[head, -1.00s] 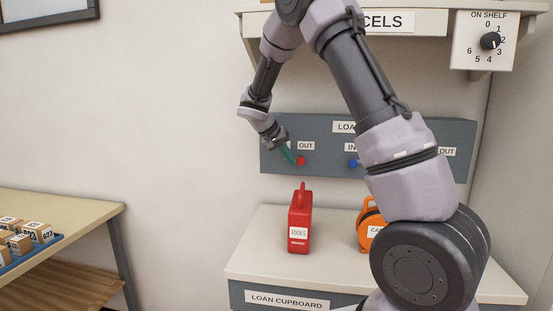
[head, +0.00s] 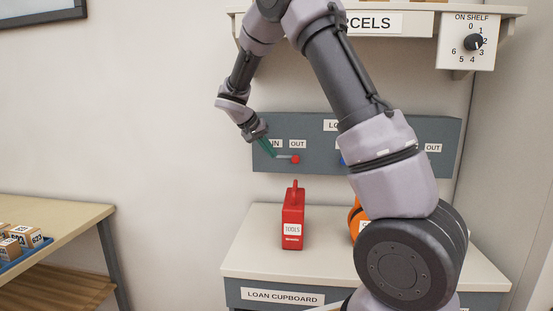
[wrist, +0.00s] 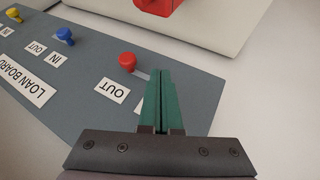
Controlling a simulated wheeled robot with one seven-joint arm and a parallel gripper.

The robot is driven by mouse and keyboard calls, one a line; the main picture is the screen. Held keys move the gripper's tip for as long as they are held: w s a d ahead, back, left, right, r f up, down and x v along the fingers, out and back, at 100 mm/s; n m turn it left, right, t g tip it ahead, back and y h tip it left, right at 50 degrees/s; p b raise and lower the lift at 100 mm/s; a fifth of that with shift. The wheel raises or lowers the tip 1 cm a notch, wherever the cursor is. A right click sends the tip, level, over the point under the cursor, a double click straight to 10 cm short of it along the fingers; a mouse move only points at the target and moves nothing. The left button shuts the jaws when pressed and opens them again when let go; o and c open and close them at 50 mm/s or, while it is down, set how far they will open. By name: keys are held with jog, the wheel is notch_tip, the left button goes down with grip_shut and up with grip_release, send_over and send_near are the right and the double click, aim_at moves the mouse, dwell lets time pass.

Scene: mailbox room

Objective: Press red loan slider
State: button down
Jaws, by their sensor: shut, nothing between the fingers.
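The red loan slider (head: 295,159) is a round red knob on the grey loan board (head: 400,160), below its OUT label. A pale slot runs left from it toward the IN label. My gripper (head: 273,155) has green fingers, shut and empty, just left of the red knob, on the IN side. In the wrist view the red slider (wrist: 128,62) lies left of my gripper's tips (wrist: 160,73), with a visible gap. The fingers cover part of the slot and most of the IN label there. Whether the tips touch the board I cannot tell.
A red toolbox (head: 292,220) stands on the loan cupboard (head: 250,250) below the board. An orange case (head: 355,218) is partly behind my arm. Blue (wrist: 65,36) and yellow (wrist: 14,14) sliders sit farther along the board. A parcel shelf is above.

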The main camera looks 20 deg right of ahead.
jog(key=v, duration=0.6)
jog(key=shift+a, duration=0.45)
jog(key=s+d+r+y, duration=0.3)
jog(key=s+r, duration=0.1)
jog(key=s, duration=0.4)
jog(key=s+d+r+y, duration=0.3)
jog(key=s+d, duration=0.1)
jog(key=s, duration=0.4)
jog(key=s+a+r+t+y, duration=0.1)
jog(key=s+t+y, duration=0.2)
jog(key=s, duration=1.2)
jog(key=shift+s+a+r+t, duration=0.2)
jog(key=shift+s+r+t, duration=0.1)
jog(key=shift+s+t, duration=0.15)
